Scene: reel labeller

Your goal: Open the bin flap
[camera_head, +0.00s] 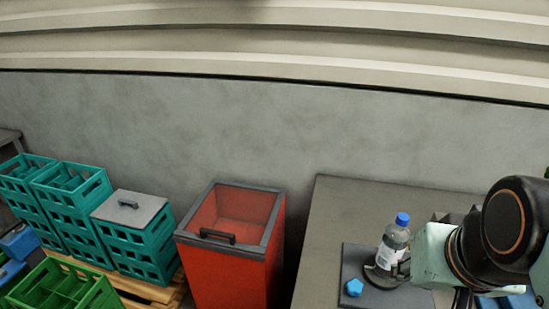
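The red bin (230,273) stands against the grey wall, left of the grey worktop. A dark grey frame (268,232) with a dark handle (217,236) on its near side rings its top. The red inner walls and a paler floor show inside the frame. I cannot tell whether a clear flap covers this opening or it is uncovered. Links of my arm show at the right edge, over the worktop and well away from the bin.
A clear bottle with a blue cap (403,219) and a small blue piece (354,287) are on a dark mat (352,256) on the worktop (330,215). Teal crates (75,190), a grey handled lid (130,208) and a green crate (65,290) are left of the bin.

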